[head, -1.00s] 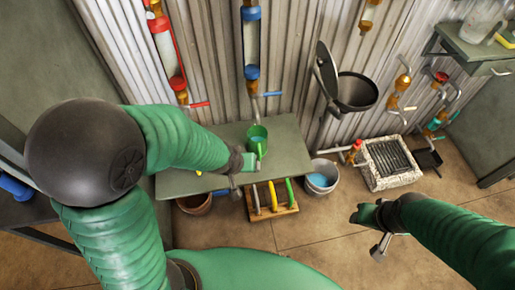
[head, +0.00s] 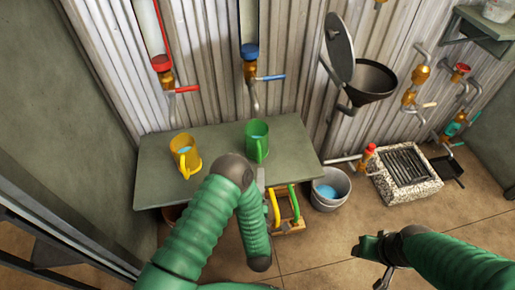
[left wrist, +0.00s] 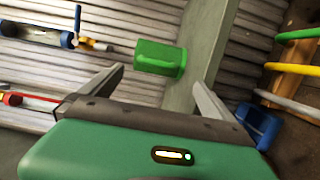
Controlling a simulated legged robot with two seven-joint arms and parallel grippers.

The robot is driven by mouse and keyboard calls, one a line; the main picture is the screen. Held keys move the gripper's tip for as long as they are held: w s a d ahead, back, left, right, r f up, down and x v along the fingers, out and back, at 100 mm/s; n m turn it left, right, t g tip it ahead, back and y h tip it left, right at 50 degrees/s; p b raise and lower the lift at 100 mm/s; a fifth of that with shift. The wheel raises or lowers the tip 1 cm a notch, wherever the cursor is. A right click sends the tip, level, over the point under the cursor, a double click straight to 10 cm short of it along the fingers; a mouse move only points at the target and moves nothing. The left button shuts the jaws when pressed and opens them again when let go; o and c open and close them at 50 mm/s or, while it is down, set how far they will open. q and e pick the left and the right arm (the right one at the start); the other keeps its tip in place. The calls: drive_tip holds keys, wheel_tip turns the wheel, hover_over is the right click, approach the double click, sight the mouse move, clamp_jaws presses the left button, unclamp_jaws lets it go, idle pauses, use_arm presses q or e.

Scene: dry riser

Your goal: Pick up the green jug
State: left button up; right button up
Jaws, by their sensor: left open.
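The green jug (head: 256,142) stands upright on the grey-green table (head: 220,140), below the blue-handled tap, its handle facing the near side. My left gripper (head: 265,190) is at the table's near edge, in front of the jug and apart from it. In the left wrist view the jug (left wrist: 158,59) appears sideways, just beyond and between the spread fingers (left wrist: 158,78), with nothing held. My right gripper (head: 380,262) is over the floor at lower right, far from the jug; its jaws are too small to read.
A yellow jug (head: 184,154) stands left on the same table. A rack with coloured handles (head: 288,212) is below the near edge. A grey bucket (head: 330,188) stands right of the table, near a grated stone basin (head: 405,169). Taps line the corrugated wall behind.

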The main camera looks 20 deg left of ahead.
sight(259, 159)
use_arm(q)
drive_tip(key=x, duration=0.3)
drive_tip(key=b+x, duration=0.1)
drive_tip(key=x, duration=0.3)
drive_tip(key=shift+w+a+r+b, duration=0.15)
drive_tip(key=shift+r+b, duration=0.1)
drive_tip(key=shift+b, duration=0.05)
drive_tip(key=x, duration=0.1)
drive_tip(key=b+x, duration=0.1)
drive_tip(key=x, duration=0.1)
drive_tip(key=b+x, duration=0.1)
drive_tip(key=x, duration=0.1)
drive_tip(key=shift+a+f, duration=0.15)
drive_tip(key=shift+a, duration=0.15)
drive_tip(key=c, duration=1.6)
